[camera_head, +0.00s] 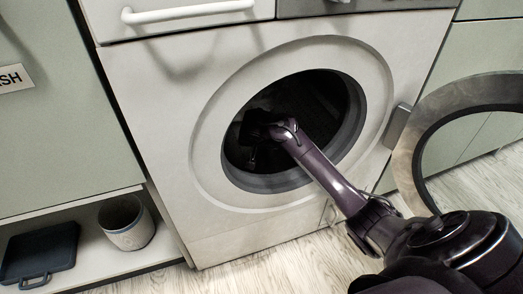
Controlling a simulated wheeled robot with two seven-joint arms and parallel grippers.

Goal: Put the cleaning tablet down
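I cannot make out the cleaning tablet in this view. My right arm comes in from the lower right and reaches through the round opening of the washing machine (160,120). My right gripper (254,138) is inside the dark drum (318,95), toward the left of the opening. It is too dark there to tell its fingers apart or whether it holds anything. My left gripper is not in view.
The washer door (408,160) stands open at the right, close to my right arm. A drawer with a white handle (190,11) is above. A light cup (126,222) and a dark flat board (40,254) sit on the low shelf at the left. Wooden floor lies in front.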

